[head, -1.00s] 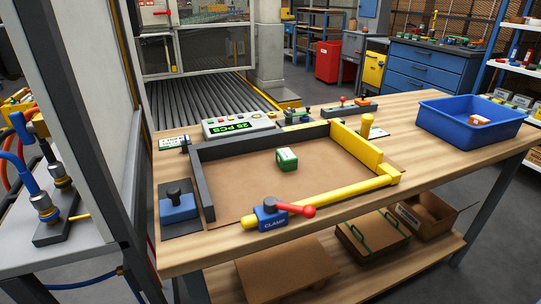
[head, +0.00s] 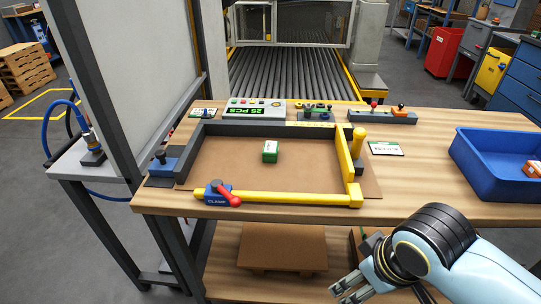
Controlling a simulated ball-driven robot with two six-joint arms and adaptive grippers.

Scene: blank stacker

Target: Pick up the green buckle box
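The green buckle box (head: 270,151) is a small green block with a whitish top. It sits upright on the brown board inside the frame, nearer its back edge. My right gripper (head: 346,291) is at the bottom right, in front of the table and well apart from the box. Its two fingers look parted, with nothing between them. My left gripper is out of view.
Dark rails and a yellow rail (head: 290,197) with a red-handled clamp (head: 218,195) border the board. A counter panel (head: 255,109) stands behind it, and a blue bin (head: 475,180) is at right.

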